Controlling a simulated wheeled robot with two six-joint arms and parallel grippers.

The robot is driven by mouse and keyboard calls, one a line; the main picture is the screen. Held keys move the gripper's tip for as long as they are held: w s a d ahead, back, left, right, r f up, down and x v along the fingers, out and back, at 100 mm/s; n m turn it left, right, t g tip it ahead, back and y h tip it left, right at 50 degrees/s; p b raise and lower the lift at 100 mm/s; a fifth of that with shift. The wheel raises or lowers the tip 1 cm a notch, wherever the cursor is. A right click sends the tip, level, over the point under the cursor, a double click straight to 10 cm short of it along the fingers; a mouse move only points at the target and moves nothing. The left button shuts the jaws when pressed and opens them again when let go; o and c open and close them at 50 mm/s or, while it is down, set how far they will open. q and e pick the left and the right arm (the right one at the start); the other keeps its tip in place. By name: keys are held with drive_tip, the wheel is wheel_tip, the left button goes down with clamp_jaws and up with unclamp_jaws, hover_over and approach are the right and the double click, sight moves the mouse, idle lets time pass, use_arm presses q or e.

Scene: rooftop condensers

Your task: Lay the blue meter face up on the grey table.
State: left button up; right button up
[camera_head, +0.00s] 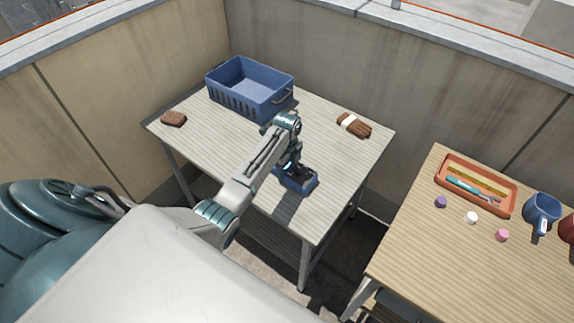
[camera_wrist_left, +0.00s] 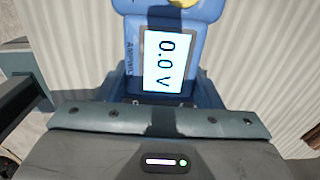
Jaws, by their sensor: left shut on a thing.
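The blue meter (camera_head: 302,186) is in my left gripper (camera_head: 296,172), over the front right part of the grey table (camera_head: 345,157). In the left wrist view the meter (camera_wrist_left: 128,50) shows its lit screen, reading 0.0 V, turned toward the camera, with a bit of a yellow dial at the top edge. The jaws are shut on it. The meter looks low over the tabletop; I cannot tell whether it touches. The fingertips are mostly hidden by the wrist. My right gripper is not in view.
A blue basket (camera_head: 237,102) stands at the table's back left. A brown block (camera_head: 173,118) lies near the left corner, and brown gloves (camera_head: 357,127) lie at the right.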

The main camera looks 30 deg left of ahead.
use_arm(q)
drive_tip(key=shift+f, duration=0.15)
drive_tip(key=o, duration=1.3)
wheel_tip(320, 180, up, 12)
drive_tip(key=b, duration=0.2)
drive_tip(key=shift+b, duration=0.3)
